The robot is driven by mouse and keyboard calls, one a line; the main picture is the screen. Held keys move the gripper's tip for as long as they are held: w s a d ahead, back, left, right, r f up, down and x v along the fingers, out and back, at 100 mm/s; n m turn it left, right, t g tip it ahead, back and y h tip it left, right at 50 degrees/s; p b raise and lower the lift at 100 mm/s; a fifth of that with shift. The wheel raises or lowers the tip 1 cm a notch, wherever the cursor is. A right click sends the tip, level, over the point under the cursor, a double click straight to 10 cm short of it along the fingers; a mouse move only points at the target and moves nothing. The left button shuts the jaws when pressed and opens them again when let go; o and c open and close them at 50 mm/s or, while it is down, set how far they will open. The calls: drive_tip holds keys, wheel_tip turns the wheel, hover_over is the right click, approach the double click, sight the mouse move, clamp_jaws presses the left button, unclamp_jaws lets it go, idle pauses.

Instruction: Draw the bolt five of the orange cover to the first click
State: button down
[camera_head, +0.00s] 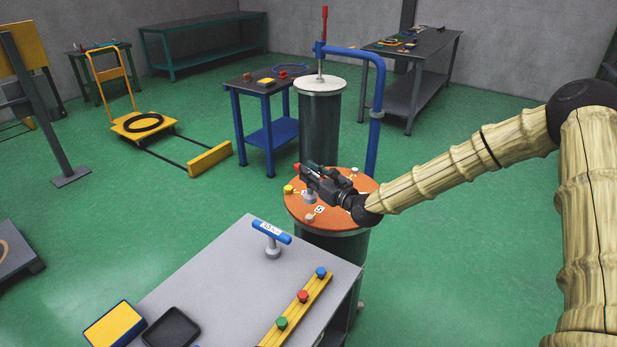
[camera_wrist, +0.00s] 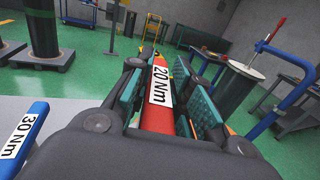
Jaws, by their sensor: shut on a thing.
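The orange cover (camera_head: 342,212) is a round disc on top of a dark cylinder in the head view. Small bolt heads and white number tags sit around its face; a pale bolt (camera_head: 354,170) shows at its far side and another (camera_head: 310,217) near its front edge. I cannot read which is number five. My gripper (camera_head: 312,180) is over the cover, shut on the red wrench handle marked 20 Nm (camera_wrist: 160,82). A grey socket end (camera_head: 310,196) hangs below the gripper; whether it touches a bolt is unclear.
The grey bench (camera_head: 225,282) in front carries a blue 30 Nm wrench (camera_head: 271,232), a yellow rack (camera_head: 300,312) with green, red and blue knobs, and a black tray (camera_head: 171,327). A second cylinder (camera_head: 320,125) with a blue clamp arm (camera_head: 378,95) stands behind the cover.

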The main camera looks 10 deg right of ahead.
sight(311, 201)
drive_tip(key=shift+w+a+f, duration=0.15)
drive_tip(key=shift+w+f, duration=0.35)
drive_tip(key=shift+f, duration=0.3)
drive_tip(key=shift+s+f+b, duration=0.2)
drive_tip(key=shift+f+b, duration=0.7)
drive_tip(key=shift+f, duration=1.25)
drive_tip(key=shift+s+b, duration=0.1)
drive_tip(key=shift+b, duration=0.95)
drive_tip(key=shift+f+b, duration=1.4)
drive_tip(key=shift+b, duration=0.2)
idle(1.1)
drive_tip(key=shift+f+m+t+h, duration=0.15)
drive_tip(key=shift+m+t+h, duration=0.55)
drive_tip(key=shift+h, duration=0.4)
drive_tip(key=shift+m+t+h, duration=0.4)
drive_tip(key=shift+m+h, duration=1.2)
drive_tip(key=shift+h, duration=1)
